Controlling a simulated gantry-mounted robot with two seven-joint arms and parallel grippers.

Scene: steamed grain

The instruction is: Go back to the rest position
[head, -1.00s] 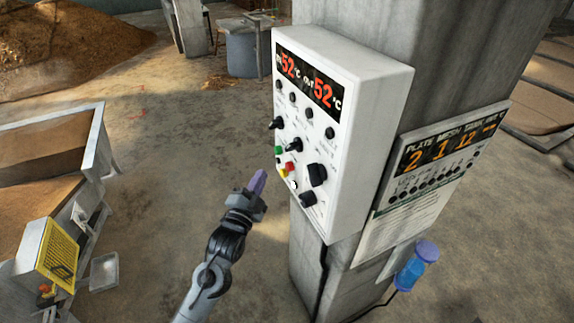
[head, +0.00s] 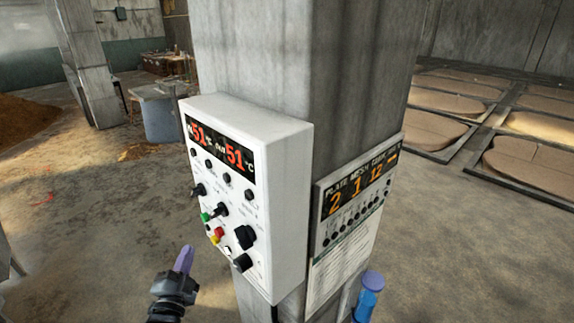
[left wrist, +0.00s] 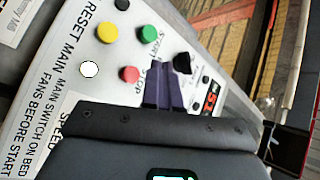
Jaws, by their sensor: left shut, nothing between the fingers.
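My left gripper (head: 184,258) shows at the lower left of the head view, with its purple fingers shut together and nothing between them. It points up, just left of the lower part of a white control box (head: 288,190). In the left wrist view the purple fingers (left wrist: 165,85) overlap the panel face near its buttons. I cannot tell how far the tips are from the panel; no contact is clear. My right gripper is not in view.
The control box is fixed to a concrete pillar (head: 300,50). Its display (head: 215,144) reads 51 twice. A second sign panel (head: 345,215) and a blue bottle-like object (head: 367,300) are at the pillar's right side. Open floor (head: 90,220) lies left.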

